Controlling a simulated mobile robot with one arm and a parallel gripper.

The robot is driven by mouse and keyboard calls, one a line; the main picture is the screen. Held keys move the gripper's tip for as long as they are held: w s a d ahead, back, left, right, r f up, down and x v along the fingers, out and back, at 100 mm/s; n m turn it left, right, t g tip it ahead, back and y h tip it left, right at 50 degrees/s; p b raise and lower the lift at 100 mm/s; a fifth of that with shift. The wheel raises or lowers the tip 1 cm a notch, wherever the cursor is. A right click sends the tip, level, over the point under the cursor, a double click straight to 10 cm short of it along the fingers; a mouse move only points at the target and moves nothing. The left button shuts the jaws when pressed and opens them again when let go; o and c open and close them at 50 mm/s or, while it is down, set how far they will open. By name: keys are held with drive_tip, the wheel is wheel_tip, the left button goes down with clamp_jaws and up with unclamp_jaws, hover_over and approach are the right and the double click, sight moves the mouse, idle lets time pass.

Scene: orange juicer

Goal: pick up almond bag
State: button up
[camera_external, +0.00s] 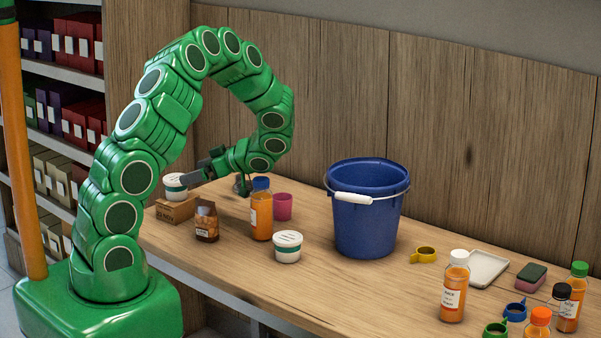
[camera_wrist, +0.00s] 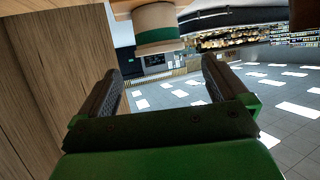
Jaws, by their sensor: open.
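The almond bag (camera_external: 206,222) is a small brown bag with a pale label, upright on the table in the external view. It stands just right of a cardboard box (camera_external: 177,209). My gripper (camera_external: 190,179) is above and slightly left of the bag, pointing left toward a white tub with a green band (camera_external: 175,187) on the box. In the wrist view my gripper (camera_wrist: 163,82) is open with nothing between its fingers. The tub (camera_wrist: 157,28) shows ahead, at the top of that view. A dark brown shape at its top right corner is too cut off to identify.
An orange bottle (camera_external: 261,217) stands close right of the bag, with a pink cup (camera_external: 283,207) behind. Another white tub (camera_external: 287,246) and a blue bucket (camera_external: 366,210) stand further right. Several bottles and small cups fill the right end. The table (camera_external: 222,268) is clear in front of the bag.

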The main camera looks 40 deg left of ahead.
drive_tip(key=shift+c, duration=0.5)
drive_tip(key=c, duration=0.3)
drive_tip(key=shift+c, duration=0.2)
wheel_tip(320, 180, up, 11)
drive_tip(key=m+t, duration=0.2)
drive_tip(key=t, duration=0.1)
hover_over(216, 220)
drive_tip(key=shift+s+a+f, duration=0.1)
drive_tip(key=shift+a+f, duration=0.05)
drive_tip(key=shift+f, duration=9.4)
drive_tip(key=shift+x, duration=1.55)
